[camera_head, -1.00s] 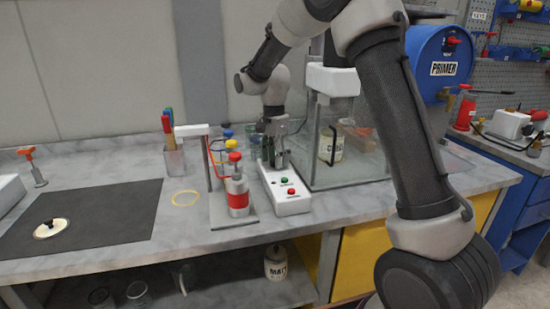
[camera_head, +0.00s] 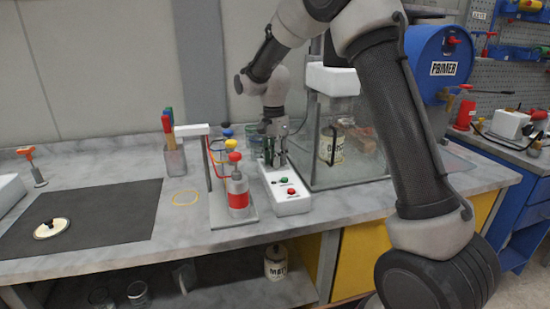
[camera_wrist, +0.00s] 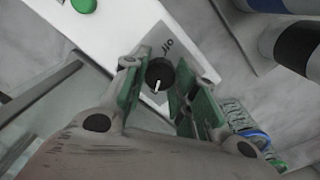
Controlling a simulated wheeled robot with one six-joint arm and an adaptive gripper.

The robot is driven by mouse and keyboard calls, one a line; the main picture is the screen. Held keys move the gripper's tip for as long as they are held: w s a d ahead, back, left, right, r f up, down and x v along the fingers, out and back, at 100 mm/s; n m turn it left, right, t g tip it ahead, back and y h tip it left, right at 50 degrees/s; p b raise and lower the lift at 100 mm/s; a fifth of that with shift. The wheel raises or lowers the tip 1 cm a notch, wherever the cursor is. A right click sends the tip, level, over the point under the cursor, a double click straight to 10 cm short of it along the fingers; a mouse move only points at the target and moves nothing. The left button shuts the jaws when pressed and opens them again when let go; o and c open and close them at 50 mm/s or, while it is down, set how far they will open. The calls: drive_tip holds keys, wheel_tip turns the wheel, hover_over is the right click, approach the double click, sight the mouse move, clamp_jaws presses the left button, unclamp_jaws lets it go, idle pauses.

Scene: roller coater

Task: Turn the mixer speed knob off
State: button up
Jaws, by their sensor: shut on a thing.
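The mixer speed knob (camera_wrist: 159,74) is a small black dial on the white control box (camera_head: 290,205). Its white pointer line points down in the wrist view, away from the "off" mark printed above the knob. My gripper (camera_wrist: 157,80) points down at the box, with one green finger on each side of the knob, shut on it. In the head view my gripper (camera_head: 276,161) is at the rear of the box, and the knob cannot be made out there. A green button and a red button (camera_head: 291,191) sit on the front of the box.
A stand with a red-banded canister (camera_head: 238,198) is close on the left of the box. A cup of tools (camera_head: 174,160) and a dark mat (camera_head: 120,215) lie farther left.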

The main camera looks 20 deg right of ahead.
drive_tip(key=n, duration=0.8)
drive_tip(key=shift+n, duration=0.3)
drive_tip(key=n, duration=0.4)
drive_tip(key=shift+n, duration=0.3)
drive_tip(key=n, duration=0.4)
drive_tip(key=shift+t, duration=0.3)
drive_tip(key=n, duration=0.9)
drive_tip(key=shift+n, duration=0.3)
drive_tip(key=n, duration=0.8)
drive_tip(key=shift+n, duration=0.3)
